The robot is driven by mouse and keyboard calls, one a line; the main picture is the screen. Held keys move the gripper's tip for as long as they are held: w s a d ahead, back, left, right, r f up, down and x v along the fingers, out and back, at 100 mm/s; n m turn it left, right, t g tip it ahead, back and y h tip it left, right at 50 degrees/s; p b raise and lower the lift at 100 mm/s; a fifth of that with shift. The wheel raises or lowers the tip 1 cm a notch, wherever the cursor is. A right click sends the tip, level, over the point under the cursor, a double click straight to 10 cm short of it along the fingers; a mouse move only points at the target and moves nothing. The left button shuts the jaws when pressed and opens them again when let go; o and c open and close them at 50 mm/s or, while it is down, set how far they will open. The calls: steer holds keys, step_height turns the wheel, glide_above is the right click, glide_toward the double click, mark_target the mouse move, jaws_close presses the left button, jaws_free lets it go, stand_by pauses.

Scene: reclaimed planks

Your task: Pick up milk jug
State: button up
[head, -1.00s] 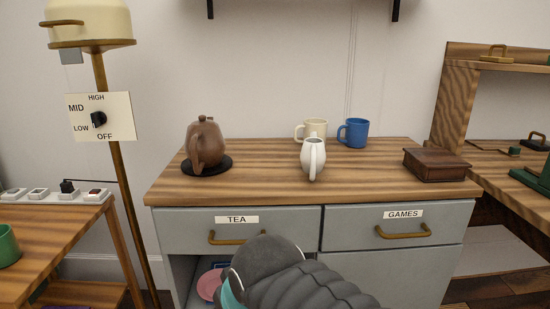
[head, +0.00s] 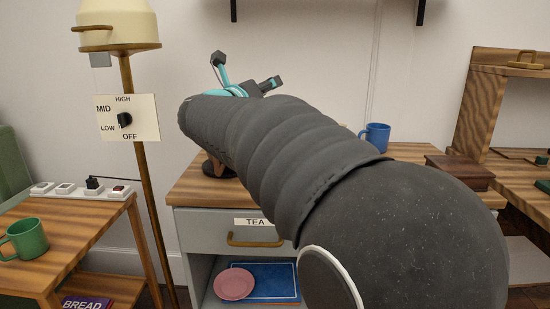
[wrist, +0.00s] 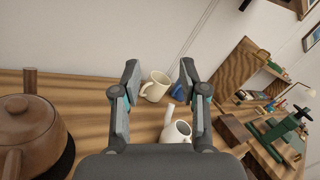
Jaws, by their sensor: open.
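A brown teapot (wrist: 28,135) is at left on a dark round mat. A dark wooden box (head: 460,172) sits at the cabinet's right. A lamp (head: 118,25) stands at left.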

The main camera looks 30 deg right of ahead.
steer(key=s+f+m+g+y+b, duration=0.1)
steer(key=s+f+m+g, duration=0.1)
steer(key=f+m+g, duration=0.2)
steer(key=s+f+m+g+y, duration=0.2)
steer(key=s+f+m+g, duration=0.1)
steer(key=f+m+g, duration=0.2)
steer(key=s+f+m+g+y+b, duration=0.1)
steer(key=s+f+m+g, duration=0.2)
steer(key=f+m+g, duration=0.2)
steer(key=shift+s+m+g+y+b, duration=0.2)
steer(key=shift+m+g, duration=0.5)
steer(key=shift+m, duration=0.45)
steer(key=shift+s+m+g+y+b, duration=0.15)
steer(key=shift+m+g, duration=0.55)
steer(key=shift+m, duration=0.45)
steer(key=b+x, duration=0.3)
steer(key=b, duration=0.3)
steer(key=shift+d+b, duration=0.3)
steer(key=shift+d, duration=0.1)
steer(key=shift+r+b+x, duration=0.15)
steer(key=shift+b+x, duration=0.2)
steer(key=shift+x, duration=0.4)
steer(key=shift+r+b+x, duration=0.15)
steer(key=shift+b+x, duration=0.2)
steer(key=shift+x, duration=0.4)
steer(key=shift+b+x, duration=0.45)
steer(key=shift+x, duration=2.3)
steer(key=shift+s, duration=0.2)
steer(key=shift+a, duration=0.1)
jaws_close()
